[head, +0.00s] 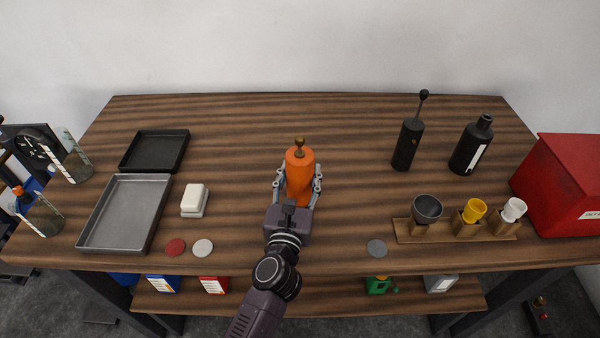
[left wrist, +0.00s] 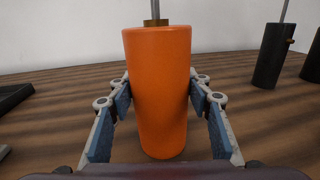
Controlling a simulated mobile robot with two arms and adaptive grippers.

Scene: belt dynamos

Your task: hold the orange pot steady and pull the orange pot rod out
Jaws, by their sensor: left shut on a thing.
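The orange pot (head: 299,178) stands upright near the middle of the wooden table. My left gripper (head: 298,185) is shut on its sides, one finger on each side; in the left wrist view the fingers (left wrist: 160,100) flank the pot (left wrist: 160,75). The orange pot rod (head: 299,143) shows as a short brass-coloured piece with a knob on top of the pot. In the left wrist view a brass collar and a thin grey rod (left wrist: 155,10) rise from the pot's top, cut off by the picture edge. My right gripper is not in view.
A black pot with a raised rod (head: 406,145) and a black bottle (head: 470,147) stand to the right. A wooden rack with cups (head: 440,236), a red box (head: 565,185), trays (head: 100,230) and a white block (head: 194,199) surround. The table behind the orange pot is clear.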

